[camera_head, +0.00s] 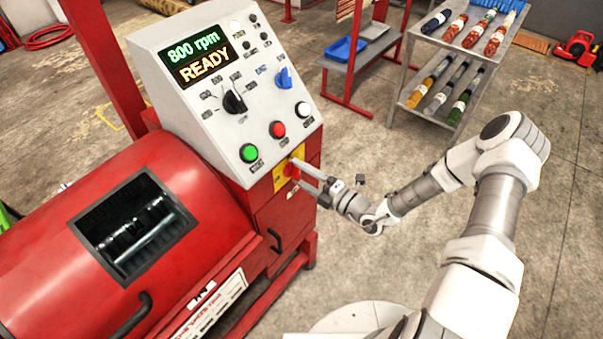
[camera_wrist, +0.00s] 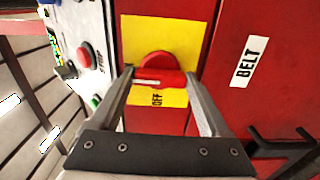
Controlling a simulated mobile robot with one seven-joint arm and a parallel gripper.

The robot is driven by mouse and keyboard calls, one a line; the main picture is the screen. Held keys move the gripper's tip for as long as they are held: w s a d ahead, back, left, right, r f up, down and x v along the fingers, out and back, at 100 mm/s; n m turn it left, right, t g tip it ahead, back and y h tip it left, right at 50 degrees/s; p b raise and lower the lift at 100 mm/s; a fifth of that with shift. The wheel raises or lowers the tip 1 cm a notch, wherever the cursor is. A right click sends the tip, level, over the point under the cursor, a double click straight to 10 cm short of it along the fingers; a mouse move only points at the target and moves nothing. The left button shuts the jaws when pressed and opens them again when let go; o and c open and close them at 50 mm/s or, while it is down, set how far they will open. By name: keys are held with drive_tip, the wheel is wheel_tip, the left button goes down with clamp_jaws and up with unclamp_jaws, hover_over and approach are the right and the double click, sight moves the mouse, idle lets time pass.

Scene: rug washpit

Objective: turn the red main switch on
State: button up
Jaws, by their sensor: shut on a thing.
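The red main switch (camera_head: 291,171) sits on a yellow plate (camera_head: 279,184) on the red cabinet below the sloped control panel. In the wrist view, the switch's red handle (camera_wrist: 160,79) lies crosswise in front of a round red base on the yellow plate (camera_wrist: 135,28). A label reading OFF shows just below the handle. My gripper (camera_head: 298,165) reaches the switch from the right. In the wrist view, my gripper (camera_wrist: 158,80) has one finger at each end of the handle and is shut on it. The fingers hide part of the plate.
The grey control panel (camera_head: 222,120) has a display (camera_head: 197,57) reading "800 rpm READY", knobs and green, red and white buttons. The red drum (camera_head: 190,190) stands left. A shelf rack (camera_head: 455,55) with rolled rugs stands back right. The floor right of the cabinet is clear.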

drive_tip(key=o, duration=1.2)
drive_tip(key=v, duration=1.7)
drive_tip(key=shift+s+d, duration=0.2)
drive_tip(key=s+r+m+g+h, duration=0.1)
drive_tip(key=s+r+m+h, duration=0.3)
drive_tip(key=r+m, duration=0.5)
drive_tip(key=s+r+m+g+h, duration=0.2)
drive_tip(key=s+r+m+h, duration=0.3)
drive_tip(key=r+m, duration=0.4)
drive_tip(key=s+r+m+g+h, duration=0.2)
drive_tip(key=s+r+m+h, duration=0.3)
drive_tip(key=r+m, duration=0.5)
drive_tip(key=shift+s+d+r, duration=0.1)
drive_tip(key=shift+d+r, duration=0.05)
drive_tip(key=shift+r, duration=0.8)
drive_tip(key=shift+s+d+r, duration=0.1)
drive_tip(key=shift+d+r, duration=0.05)
drive_tip(key=shift+r, duration=0.75)
